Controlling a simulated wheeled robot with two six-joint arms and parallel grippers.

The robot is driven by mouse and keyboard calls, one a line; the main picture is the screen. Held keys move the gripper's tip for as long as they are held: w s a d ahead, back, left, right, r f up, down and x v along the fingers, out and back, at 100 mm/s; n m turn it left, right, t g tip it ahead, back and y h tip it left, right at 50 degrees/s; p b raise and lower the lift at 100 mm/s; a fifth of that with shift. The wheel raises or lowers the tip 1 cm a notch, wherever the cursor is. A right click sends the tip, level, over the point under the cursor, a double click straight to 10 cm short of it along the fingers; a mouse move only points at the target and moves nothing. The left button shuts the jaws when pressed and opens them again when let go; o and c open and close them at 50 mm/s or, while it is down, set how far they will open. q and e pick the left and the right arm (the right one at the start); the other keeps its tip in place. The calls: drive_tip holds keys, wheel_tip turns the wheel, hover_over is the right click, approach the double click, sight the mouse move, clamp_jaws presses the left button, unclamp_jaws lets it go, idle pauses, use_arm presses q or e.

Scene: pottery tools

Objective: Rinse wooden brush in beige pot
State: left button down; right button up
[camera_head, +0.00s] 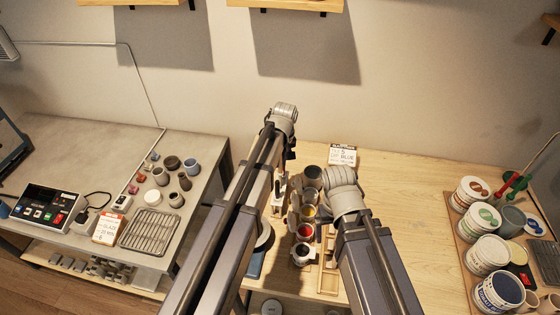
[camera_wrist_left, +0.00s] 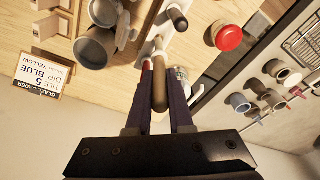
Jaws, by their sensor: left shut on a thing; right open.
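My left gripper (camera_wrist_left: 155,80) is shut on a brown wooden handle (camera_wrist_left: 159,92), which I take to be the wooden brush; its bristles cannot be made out. In the head view, the left arm reaches over the left part of the wooden table (camera_head: 415,205), with its gripper (camera_head: 278,190) partly hidden beside a row of pots. The row has dark pots (camera_head: 312,173) at the back, then a yellow-filled pot (camera_head: 309,211) and a red-filled pot (camera_head: 305,231). I cannot tell which pot is the beige one. My right gripper is hidden behind its arm.
A sign reading blue (camera_head: 342,154) stands behind the pots. Grey pots (camera_wrist_left: 96,46) show close to the left gripper. Several labelled tubs (camera_head: 488,252) stand at the right. A grey table with a wire rack (camera_head: 150,230) is at the left. The table's middle right is clear.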

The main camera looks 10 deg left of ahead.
sight(280, 172)
use_arm(q)
drive_tip(key=shift+f+b, duration=0.65)
drive_tip(key=shift+f, duration=0.1)
drive_tip(key=shift+s+f+b, duration=0.1)
drive_tip(key=shift+f+b, duration=2.95)
idle(1.0)
drive_tip(key=c, duration=0.8)
unclamp_jaws()
drive_tip(key=shift+o, duration=0.3)
drive_tip(key=shift+r, duration=0.1)
drive_tip(key=r+p, duration=0.5)
drive_tip(key=s+r+p, duration=0.1)
drive_tip(key=r+p, duration=0.1)
drive_tip(key=p, duration=0.1)
drive_tip(key=shift+d+r, duration=0.3)
drive_tip(key=shift+d, duration=0.05)
drive_tip(key=shift+f, duration=0.1)
